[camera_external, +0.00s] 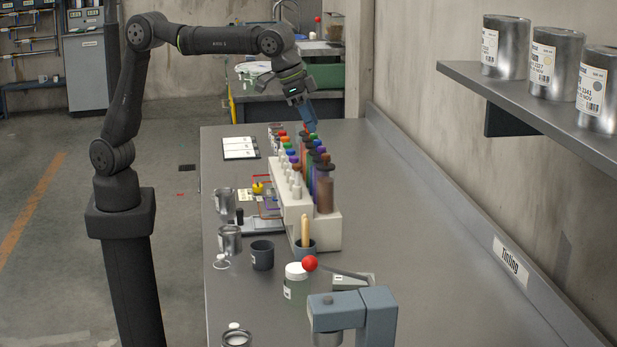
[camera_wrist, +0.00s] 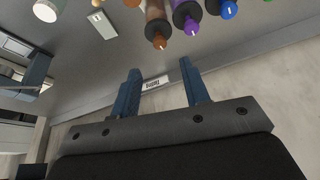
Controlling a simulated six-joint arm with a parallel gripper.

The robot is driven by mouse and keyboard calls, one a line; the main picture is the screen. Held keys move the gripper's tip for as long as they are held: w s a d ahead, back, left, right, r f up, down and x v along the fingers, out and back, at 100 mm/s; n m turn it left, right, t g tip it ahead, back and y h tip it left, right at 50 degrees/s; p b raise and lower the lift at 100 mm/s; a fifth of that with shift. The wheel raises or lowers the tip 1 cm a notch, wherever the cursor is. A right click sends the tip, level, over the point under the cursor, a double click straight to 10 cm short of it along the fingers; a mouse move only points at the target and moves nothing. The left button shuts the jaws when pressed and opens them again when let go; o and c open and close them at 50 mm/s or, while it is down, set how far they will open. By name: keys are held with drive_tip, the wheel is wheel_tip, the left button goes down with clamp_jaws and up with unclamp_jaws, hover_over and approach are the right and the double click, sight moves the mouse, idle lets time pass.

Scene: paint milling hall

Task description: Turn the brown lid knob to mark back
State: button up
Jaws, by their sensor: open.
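The brown lid knob (camera_wrist: 158,41) tops a brown tube (camera_wrist: 155,12) in the wrist view. A small pale mark shows on the knob; which way it points is too small to tell. In the external view a brown tube (camera_external: 324,192) stands at the near end of the rack (camera_external: 325,230). My gripper (camera_wrist: 160,66) is open, with nothing between its blue fingers, and does not touch the brown knob. In the external view my gripper (camera_external: 309,122) hangs by the rack's far end, fingers pointing down.
A purple knob (camera_wrist: 191,27) and a blue knob (camera_wrist: 228,11) stand beside the brown one. Cans, a dark cup (camera_external: 262,255) and a jar (camera_external: 296,285) stand near the rack. A wall shelf (camera_external: 530,95) holds metal cans at right. The bench is clear right of the rack.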

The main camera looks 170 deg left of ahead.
sight(325, 154)
drive_tip(key=w+v, duration=0.1)
drive_tip(key=v, duration=0.7)
drive_tip(key=shift+s+d+r, duration=0.15)
drive_tip(key=shift+s+r, duration=0.1)
drive_tip(key=shift+s, duration=0.25)
drive_tip(key=x, duration=1.7)
drive_tip(key=shift+f, duration=0.15)
